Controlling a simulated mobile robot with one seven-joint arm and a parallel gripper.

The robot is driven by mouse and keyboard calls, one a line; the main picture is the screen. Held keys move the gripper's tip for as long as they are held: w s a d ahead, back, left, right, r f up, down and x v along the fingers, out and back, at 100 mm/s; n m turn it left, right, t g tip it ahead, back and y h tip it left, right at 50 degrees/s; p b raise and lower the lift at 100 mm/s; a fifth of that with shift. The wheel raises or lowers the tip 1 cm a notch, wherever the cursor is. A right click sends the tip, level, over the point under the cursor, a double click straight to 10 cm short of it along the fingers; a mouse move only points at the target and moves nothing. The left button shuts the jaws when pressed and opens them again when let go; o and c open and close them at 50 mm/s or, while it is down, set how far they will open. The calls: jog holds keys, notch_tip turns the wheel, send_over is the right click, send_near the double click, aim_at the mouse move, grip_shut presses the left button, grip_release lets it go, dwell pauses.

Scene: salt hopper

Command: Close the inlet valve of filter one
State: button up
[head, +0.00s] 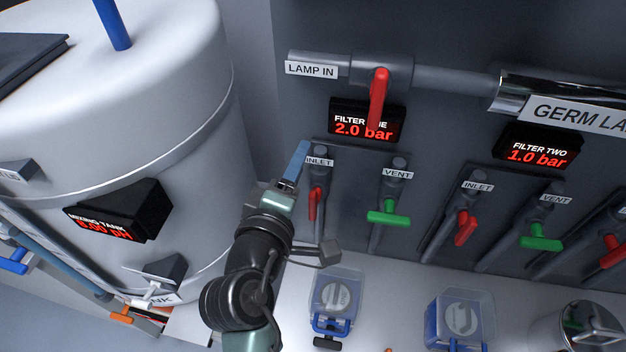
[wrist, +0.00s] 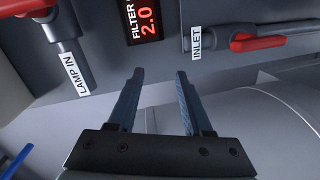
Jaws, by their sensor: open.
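The filter one inlet valve has a red handle (head: 313,204) on a grey pipe below the INLET label (head: 319,162). The handle lies roughly along the pipe in the head view. In the wrist view the red handle (wrist: 258,43) is at the upper right, beside its INLET label (wrist: 197,42). The filter one display (head: 364,127) above reads 2.0 bar. My gripper (head: 303,150) is just left of the inlet valve, in front of the panel. In the wrist view my gripper (wrist: 160,78) has its two blue fingers apart with nothing between them, clear of the handle.
The green vent handle (head: 388,214) is to the right of the inlet. The red LAMP IN handle (head: 378,95) hangs above, over part of the display. The white mixing tank (head: 120,120) stands left of my arm. Filter two's red inlet handle (head: 465,228) is farther right.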

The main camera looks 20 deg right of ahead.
aim_at(312, 207)
jog(key=s+a+f+n+t, duration=0.15)
jog(key=s+f+n, duration=0.25)
jog(key=f+n, duration=0.5)
jog(key=s+a+f+n, duration=0.2)
jog(key=s+f+n, duration=0.25)
jog(key=n, duration=0.75)
jog(key=p+x, duration=0.2)
jog(key=x, duration=1.1)
jog(key=shift+f, duration=0.15)
jog(key=shift+s, duration=0.1)
jog(key=shift+c, duration=0.3)
grip_shut()
